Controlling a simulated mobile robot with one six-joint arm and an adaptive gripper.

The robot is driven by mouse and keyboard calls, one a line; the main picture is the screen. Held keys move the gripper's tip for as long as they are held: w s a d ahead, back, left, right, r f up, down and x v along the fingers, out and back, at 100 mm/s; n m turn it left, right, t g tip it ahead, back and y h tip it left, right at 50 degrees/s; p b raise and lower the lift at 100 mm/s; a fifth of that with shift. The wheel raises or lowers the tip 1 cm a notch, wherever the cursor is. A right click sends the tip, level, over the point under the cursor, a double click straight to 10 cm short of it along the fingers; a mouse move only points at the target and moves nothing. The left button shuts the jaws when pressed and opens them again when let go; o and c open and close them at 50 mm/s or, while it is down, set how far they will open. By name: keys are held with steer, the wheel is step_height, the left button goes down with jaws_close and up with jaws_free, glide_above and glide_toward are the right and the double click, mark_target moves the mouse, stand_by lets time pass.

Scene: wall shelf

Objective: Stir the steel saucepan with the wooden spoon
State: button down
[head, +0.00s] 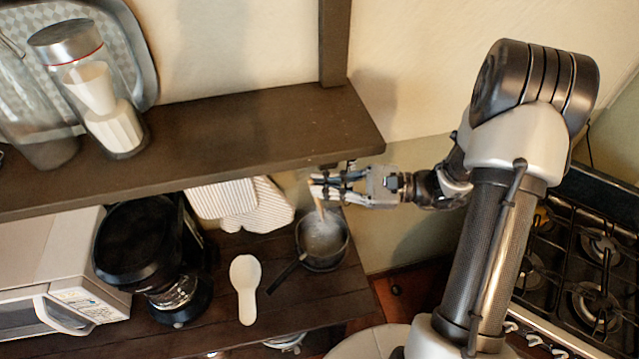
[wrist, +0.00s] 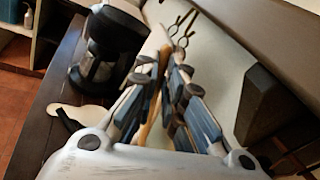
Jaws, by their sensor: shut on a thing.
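The steel saucepan (head: 337,262) stands on the lower shelf near its right end in the head view, its dark handle pointing down-left. My gripper (head: 322,188) is above the saucepan, just below the upper shelf's edge, and is shut on the wooden spoon (head: 319,207). The spoon slants down from the fingers toward the open top of the pan; whether its lower end touches the inside cannot be told. In the wrist view the spoon (wrist: 147,122) runs between the blue-padded fingers of my gripper (wrist: 163,75). Most of the pan is hidden there.
A white spoon rest (head: 245,285) lies left of the pan. A black coffee maker (head: 140,245) and a microwave (head: 45,265) stand further left. Oven mitts (head: 262,207) hang behind. The upper shelf (head: 240,130) is close above my gripper. A gas stove (head: 585,270) is at right.

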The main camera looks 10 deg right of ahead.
step_height(320, 180, down, 13)
steer(key=b, duration=0.9)
steer(key=shift+b, duration=0.4)
stand_by(0.4)
steer(key=shift+r, duration=0.15)
